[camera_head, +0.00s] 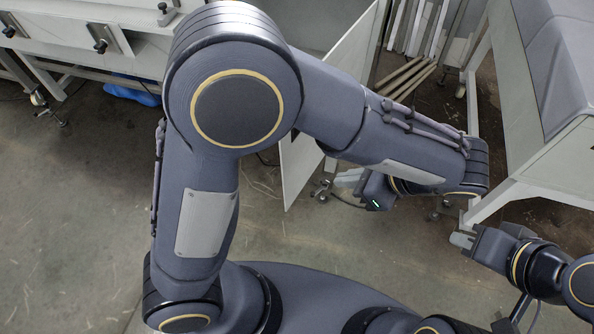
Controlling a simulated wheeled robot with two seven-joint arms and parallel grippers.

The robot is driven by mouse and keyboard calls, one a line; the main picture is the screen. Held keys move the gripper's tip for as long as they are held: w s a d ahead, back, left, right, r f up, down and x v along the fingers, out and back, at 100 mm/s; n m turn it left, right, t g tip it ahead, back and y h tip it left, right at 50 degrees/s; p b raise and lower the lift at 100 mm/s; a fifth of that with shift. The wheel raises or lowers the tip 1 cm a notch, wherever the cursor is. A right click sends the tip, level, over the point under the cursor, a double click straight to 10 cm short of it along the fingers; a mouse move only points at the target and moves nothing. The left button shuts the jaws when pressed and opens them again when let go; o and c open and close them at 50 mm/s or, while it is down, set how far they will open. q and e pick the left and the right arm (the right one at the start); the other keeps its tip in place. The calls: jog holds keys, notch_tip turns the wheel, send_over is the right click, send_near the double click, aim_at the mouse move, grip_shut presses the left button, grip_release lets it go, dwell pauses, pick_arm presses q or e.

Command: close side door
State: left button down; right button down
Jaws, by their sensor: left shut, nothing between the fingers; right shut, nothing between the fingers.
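The side door looks to be the thin white upright panel (299,168) in the middle of the view, standing open and swung out. My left arm crosses in front and hides its middle. My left gripper (349,178) is shut and empty, just right of the panel's lower part. I cannot tell whether it touches the panel. My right gripper (463,240) is shut and empty at the right, apart from the door and near a leg of the grey machine.
A white machine frame (75,50) with black knobs stands at the upper left. A grey-covered machine (565,60) stands at the right. Several bars and tubes (408,75) lean and lie at the top right. The concrete floor (70,210) at the left is clear.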

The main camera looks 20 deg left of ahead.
pick_arm(q)
jog(key=b, duration=0.2)
send_near(289, 175)
notch_tip(289, 175, down, 4)
jog(key=a, duration=0.3)
jog(key=shift+w+a+f+m, duration=0.1)
jog(key=shift+w+f+m, duration=0.05)
jog(key=shift+w+m, duration=0.15)
jog(key=shift+a, duration=0.35)
